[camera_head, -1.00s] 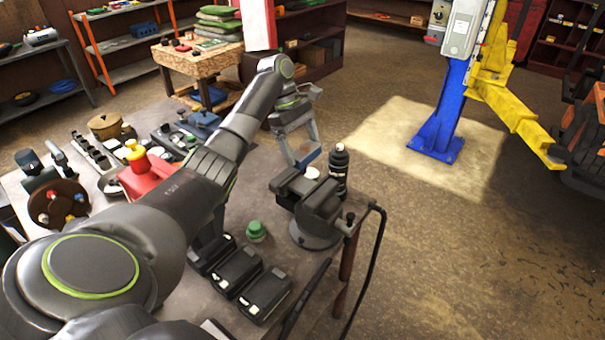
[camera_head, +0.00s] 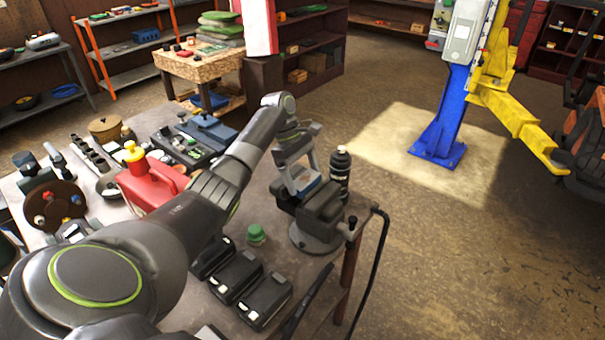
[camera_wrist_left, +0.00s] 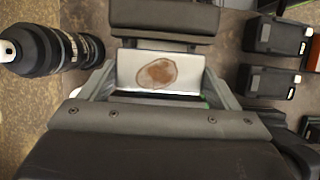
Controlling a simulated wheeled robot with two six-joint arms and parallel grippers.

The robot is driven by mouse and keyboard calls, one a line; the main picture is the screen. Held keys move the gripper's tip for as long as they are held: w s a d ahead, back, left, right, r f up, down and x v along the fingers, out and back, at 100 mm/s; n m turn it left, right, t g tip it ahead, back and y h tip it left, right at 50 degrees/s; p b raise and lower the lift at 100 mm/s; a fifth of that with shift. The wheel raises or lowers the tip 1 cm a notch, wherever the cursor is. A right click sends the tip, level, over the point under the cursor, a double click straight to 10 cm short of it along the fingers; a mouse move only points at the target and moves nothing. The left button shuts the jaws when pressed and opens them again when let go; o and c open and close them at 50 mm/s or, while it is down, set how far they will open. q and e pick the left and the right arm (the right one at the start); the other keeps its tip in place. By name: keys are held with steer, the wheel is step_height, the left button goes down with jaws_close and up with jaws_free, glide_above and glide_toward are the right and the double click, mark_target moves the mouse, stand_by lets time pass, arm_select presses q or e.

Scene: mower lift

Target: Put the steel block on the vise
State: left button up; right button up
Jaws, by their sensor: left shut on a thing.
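My left gripper (camera_head: 303,180) is shut on the steel block (camera_wrist_left: 160,72), a pale metal block with a brown rust-like patch on its face. In the left wrist view the block sits between the two fingers (camera_wrist_left: 160,85). In the head view the block is mostly hidden by the gripper. The dark grey vise (camera_head: 320,210) stands on a round base near the table's right edge, and the gripper is right at its top. A dark vise jaw (camera_wrist_left: 165,18) shows just beyond the block. I cannot tell whether the block touches the vise. My right gripper is not in view.
A black bottle (camera_head: 339,172) stands close behind the vise. A green knob-like item (camera_head: 256,234) and several black battery-like packs (camera_head: 236,277) lie in front. A red can with a yellow top (camera_head: 145,180) stands to the left. A black cable (camera_head: 384,240) hangs off the table's right edge.

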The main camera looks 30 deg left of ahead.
arm_select(q)
steer(key=o, duration=1.1)
steer(key=shift+c, duration=0.2)
steer(key=shift+o, duration=1.1)
steer(key=shift+s, duration=0.1)
steer(key=shift+r, duration=0.1)
steer(key=shift+a+r, duration=0.1)
steer(key=shift+r, duration=0.1)
steer(key=b+v, duration=0.2)
steer(key=v, duration=0.3)
steer(key=p+v, duration=0.4)
steer(key=v, duration=0.2)
steer(key=shift+r, duration=0.3)
